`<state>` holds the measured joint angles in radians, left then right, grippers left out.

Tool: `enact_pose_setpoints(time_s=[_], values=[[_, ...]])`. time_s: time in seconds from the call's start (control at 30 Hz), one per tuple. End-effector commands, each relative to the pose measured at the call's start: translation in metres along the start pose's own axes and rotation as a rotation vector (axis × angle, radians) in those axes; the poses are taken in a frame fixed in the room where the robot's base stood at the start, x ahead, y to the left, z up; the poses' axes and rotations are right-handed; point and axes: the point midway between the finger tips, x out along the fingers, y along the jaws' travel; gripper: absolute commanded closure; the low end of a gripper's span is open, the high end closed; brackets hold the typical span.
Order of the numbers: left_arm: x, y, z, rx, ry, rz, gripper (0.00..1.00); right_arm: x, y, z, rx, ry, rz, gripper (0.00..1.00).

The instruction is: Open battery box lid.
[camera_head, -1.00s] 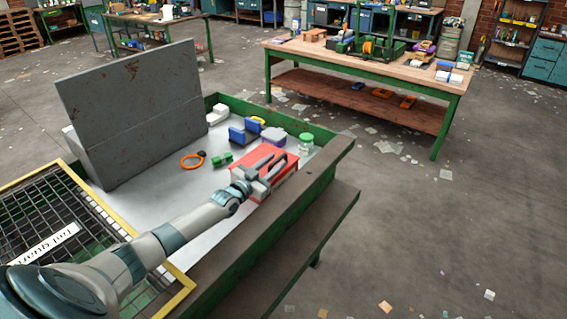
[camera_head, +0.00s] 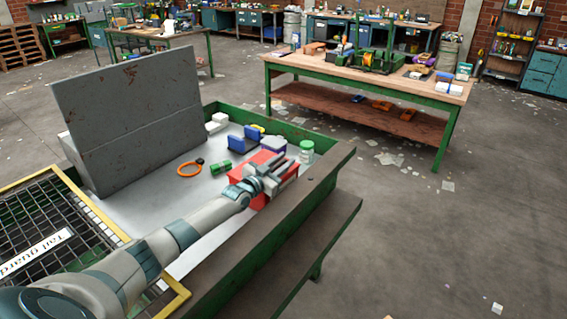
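A red box (camera_head: 261,157), the likely battery box, sits at the front right of the grey belt surface (camera_head: 209,187), inside the green rim. My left gripper (camera_head: 283,166) is over the right part of the red box and hides much of it. I cannot tell whether its fingers are apart or closed, or whether they touch the box. The state of the lid is hidden too. My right gripper is not in view.
A tall grey panel (camera_head: 130,120) stands at the belt's left. An orange ring (camera_head: 190,169), a green cylinder (camera_head: 221,167), blue blocks (camera_head: 243,139) and a clear jar (camera_head: 306,152) lie around the box. A yellow-framed grid (camera_head: 50,240) is at the front left.

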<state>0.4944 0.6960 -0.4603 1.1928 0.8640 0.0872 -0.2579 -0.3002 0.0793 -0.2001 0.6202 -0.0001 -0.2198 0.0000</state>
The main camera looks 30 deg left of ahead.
Motion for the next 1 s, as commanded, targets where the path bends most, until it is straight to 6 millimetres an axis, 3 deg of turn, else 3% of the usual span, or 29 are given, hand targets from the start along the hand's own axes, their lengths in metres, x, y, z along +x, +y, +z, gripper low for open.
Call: enact_pose_setpoints(time_s=[0.03, 0.1, 0.57, 1.0], values=[[0.000, 0.000, 0.000, 0.000, 0.000, 0.000, 0.88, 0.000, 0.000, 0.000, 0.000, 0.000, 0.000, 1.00], [0.000, 0.000, 0.000, 0.000, 0.000, 0.000, 1.00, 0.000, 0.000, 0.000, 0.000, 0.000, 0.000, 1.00], [0.000, -0.005, -0.006, -0.042, 0.001, -0.002, 1.00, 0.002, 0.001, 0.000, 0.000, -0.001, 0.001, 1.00], [0.000, -0.033, -0.040, -0.315, 0.004, -0.003, 1.00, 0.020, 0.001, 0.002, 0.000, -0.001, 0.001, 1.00]])
